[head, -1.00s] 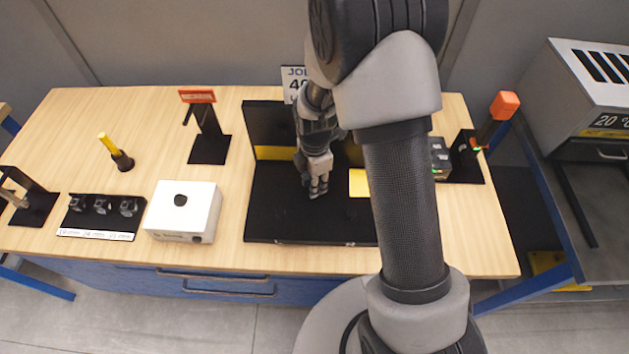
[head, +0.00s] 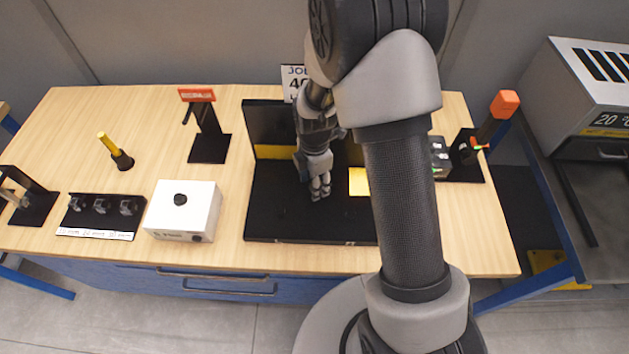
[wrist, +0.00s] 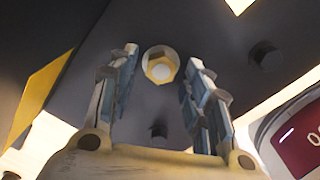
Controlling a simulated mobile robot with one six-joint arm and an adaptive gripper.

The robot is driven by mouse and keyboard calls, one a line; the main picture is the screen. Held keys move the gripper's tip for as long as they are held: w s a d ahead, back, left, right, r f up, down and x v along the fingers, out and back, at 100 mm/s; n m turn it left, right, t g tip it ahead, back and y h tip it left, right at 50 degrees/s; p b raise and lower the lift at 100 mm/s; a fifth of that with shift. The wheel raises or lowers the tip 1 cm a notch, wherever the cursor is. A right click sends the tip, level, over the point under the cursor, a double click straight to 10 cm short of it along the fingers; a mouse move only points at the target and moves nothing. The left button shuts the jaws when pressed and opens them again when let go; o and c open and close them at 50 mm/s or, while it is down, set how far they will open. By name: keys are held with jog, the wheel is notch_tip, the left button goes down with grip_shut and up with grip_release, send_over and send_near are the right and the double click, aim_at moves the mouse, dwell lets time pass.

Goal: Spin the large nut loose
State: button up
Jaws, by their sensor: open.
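In the wrist view, a light metal ring (wrist: 160,64), which looks like the large nut, shows yellowish inside. It sits on a dark surface, between the tips of my two fingers in the picture. My gripper (wrist: 163,56) is open, with a finger on each side of the ring and a visible gap to each. Whether the fingertips are level with it in depth I cannot tell. In the head view, my gripper (head: 320,187) is over the black fixture (head: 285,215), and the nut cannot be made out there.
A dark bolt-like knob (wrist: 265,57) stands right of the ring, and a red display (wrist: 302,140) is at the lower right. On the bench are a white box (head: 183,212), a black socket rack (head: 100,215) and a red-topped stand (head: 208,145).

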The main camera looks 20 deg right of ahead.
notch_tip(320, 180, up, 12)
dwell(0.4)
